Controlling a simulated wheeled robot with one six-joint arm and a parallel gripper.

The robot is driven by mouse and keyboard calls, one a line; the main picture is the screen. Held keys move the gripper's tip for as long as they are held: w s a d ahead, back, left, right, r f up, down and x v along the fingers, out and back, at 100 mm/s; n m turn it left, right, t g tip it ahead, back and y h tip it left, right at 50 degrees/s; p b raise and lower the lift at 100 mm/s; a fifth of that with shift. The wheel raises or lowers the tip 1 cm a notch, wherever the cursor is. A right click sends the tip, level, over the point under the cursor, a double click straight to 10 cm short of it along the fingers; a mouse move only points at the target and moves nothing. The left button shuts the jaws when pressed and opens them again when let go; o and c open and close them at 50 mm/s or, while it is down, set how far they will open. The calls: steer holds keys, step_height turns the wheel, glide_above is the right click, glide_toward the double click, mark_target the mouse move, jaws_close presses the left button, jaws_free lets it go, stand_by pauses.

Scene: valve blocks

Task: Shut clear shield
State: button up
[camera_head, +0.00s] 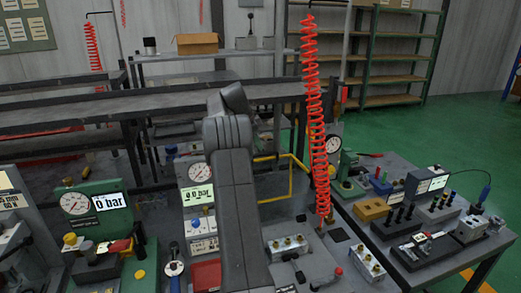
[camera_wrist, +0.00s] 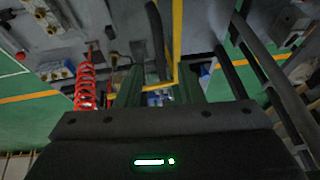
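A thin yellow frame (camera_head: 291,178) stands upright behind my arm in the head view. It looks like the edge of the clear shield, but I cannot make out the clear panel itself. A yellow bar (camera_wrist: 177,42) also shows in the wrist view, ahead of my gripper, with a dark curved bar beside it. My gripper's dark body (camera_wrist: 160,135) fills the bottom of the wrist view.
A red coiled hose (camera_head: 313,110) hangs right of my arm, above the bench. Valve blocks (camera_head: 287,246) stand on the near bench. A gauge panel (camera_head: 90,205) stands at left, and a crowded side bench (camera_head: 430,255) at right. Green floor is open at the back right.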

mark_target(261, 154)
steer(key=shift+p+x, duration=0.3)
steer(key=shift+x, duration=2)
jaws_close()
